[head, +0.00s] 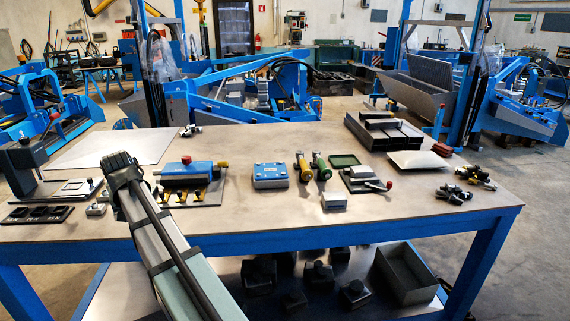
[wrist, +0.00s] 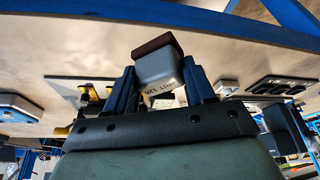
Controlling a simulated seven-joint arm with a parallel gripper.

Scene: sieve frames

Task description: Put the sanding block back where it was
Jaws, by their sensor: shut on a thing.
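The sanding block is a small grey block (wrist: 158,68) with a dark brown face and printed lettering, seen in the wrist view. My gripper (wrist: 160,77) is shut on it, one dark finger on each side. The wrist view is upside down relative to the table, and the block appears clear of the tabletop; its height is hard to judge. In the head view my arm reaches over the left part of the table, and its end hides the gripper fingers and the block. I cannot tell any marked place for the block.
On the workbench (head: 290,219) stand a blue-topped clamp fixture (head: 190,172), a blue box (head: 270,175), yellow and green-handled tools (head: 320,166), a small grey block (head: 334,201) and a toggle clamp (head: 366,180). A black slotted tray (head: 37,214) lies left. The front right is clear.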

